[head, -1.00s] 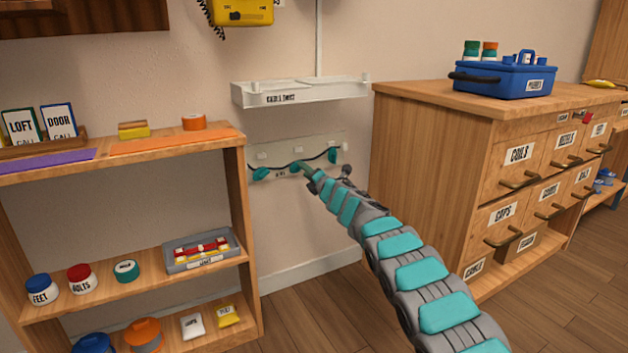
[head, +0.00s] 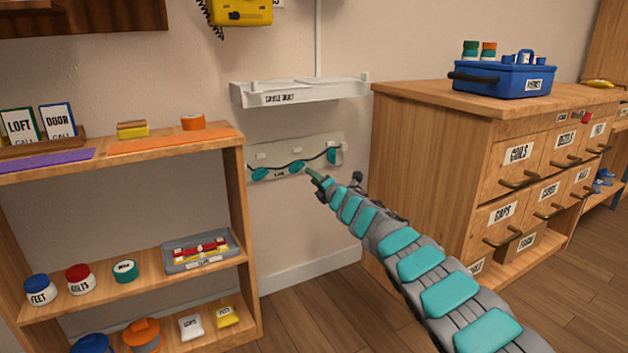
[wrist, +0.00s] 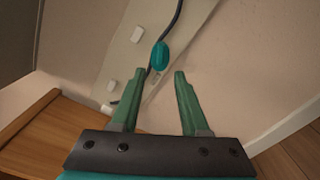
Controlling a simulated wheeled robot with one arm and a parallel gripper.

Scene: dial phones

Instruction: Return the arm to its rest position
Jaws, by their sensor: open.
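My gripper (wrist: 155,88) is open and empty in the wrist view, its two green fingers apart. In the head view my gripper (head: 312,174) shows small at the far end of my teal and grey arm, in front of the wall panel (head: 322,146). The panel carries a dark cable with several teal pieces. One teal piece (head: 297,167) sits just left of my gripper. In the wrist view a teal piece (wrist: 160,55) on the cable (wrist: 175,18) lies beyond the fingertips, with a visible gap.
A white wall ledge (head: 300,92) hangs above the panel. A wooden shelf (head: 130,290) with jars and a grey tray (head: 200,262) stands left. A drawer cabinet (head: 430,160) bearing a blue toolbox (head: 503,80) stands right. Floor (head: 330,315) shows between them.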

